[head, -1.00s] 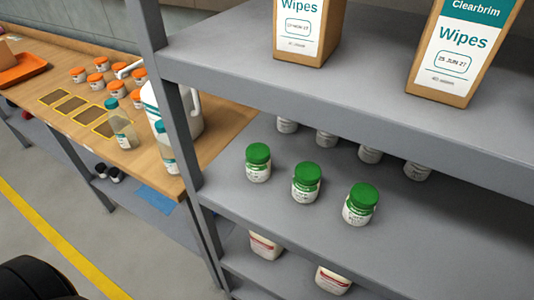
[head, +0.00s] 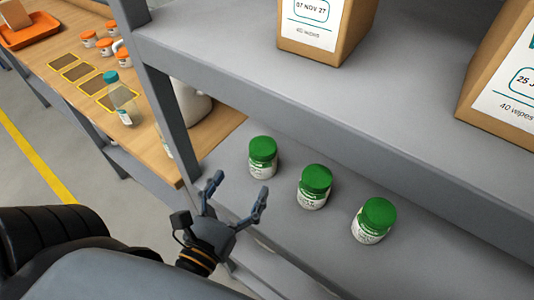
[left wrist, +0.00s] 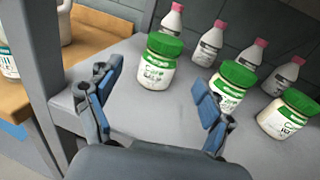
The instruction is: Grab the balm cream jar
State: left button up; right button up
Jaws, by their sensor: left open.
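Three white jars with green lids stand upright in a row on the middle grey shelf: the left jar (head: 262,158), the middle jar (head: 314,187) and the right jar (head: 373,221). Their label text is too small to read surely as balm cream. My left gripper (head: 238,190) is open and empty at the shelf's front edge, just in front of the left jar. In the left wrist view the left jar (left wrist: 159,62) stands beyond and between the spread fingers, apart from them. The middle jar (left wrist: 232,88) is partly behind the right finger. My right gripper is not in view.
The upper shelf (head: 230,60) with wipes boxes (head: 325,25) overhangs the jars. A grey post (head: 160,80) stands left of them. Pink-capped bottles (left wrist: 211,44) stand behind. The wooden bench (head: 60,40) at left holds orange-lidded jars (head: 105,46) and a teal-capped bottle (head: 120,105).

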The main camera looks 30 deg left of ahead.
aim_at(257, 159)
pick_arm(q)
jog(key=shift+w+r, duration=0.2)
jog(key=shift+w, duration=0.05)
jog(key=shift+w+a, duration=0.15)
jog(key=shift+w, duration=1)
jog(key=shift+w+p, duration=0.7)
jog(key=shift+w, duration=0.45)
jog(key=shift+w+a, duration=0.1)
jog(key=shift+w, duration=0.05)
jog(key=shift+w+r, duration=0.1)
jog(key=shift+w, duration=0.05)
jog(key=w+p, duration=0.3)
jog(key=w, duration=0.1)
jog(key=shift+w+r, duration=0.15)
jog(key=shift+w, duration=0.35)
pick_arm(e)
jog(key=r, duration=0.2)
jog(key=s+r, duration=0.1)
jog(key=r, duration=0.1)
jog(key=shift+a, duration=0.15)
pick_arm(q)
jog(key=shift+s, duration=0.1)
jog(key=shift+c, duration=0.5)
